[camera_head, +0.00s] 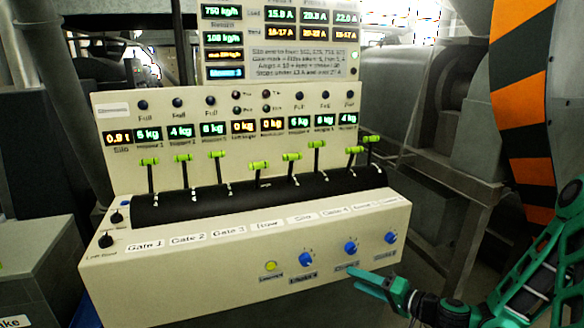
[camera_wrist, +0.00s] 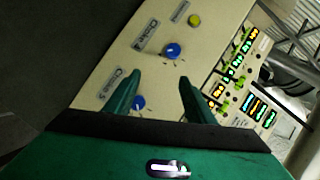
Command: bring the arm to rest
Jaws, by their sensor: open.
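My gripper (camera_head: 368,280) is at the lower right in the head view, in front of the lower front face of the cream control console (camera_head: 180,280). Its green fingers also show in the wrist view (camera_wrist: 158,95), spread apart with nothing between them but a view of the panel. A blue knob (camera_wrist: 138,102) appears close by the left finger in the wrist view. Another blue knob (camera_wrist: 172,50) lies beyond the fingertips. I cannot tell whether a finger touches the panel. My green arm comes in from the right edge of the head view.
The console carries a row of green-handled levers (camera_head: 259,166) and lit displays (camera_head: 243,127). Its front has blue knobs (camera_head: 306,259) and a yellow-green button (camera_head: 270,266). An orange-and-black striped post (camera_head: 525,100) stands at the right. A grey box (camera_head: 35,265) stands at the lower left.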

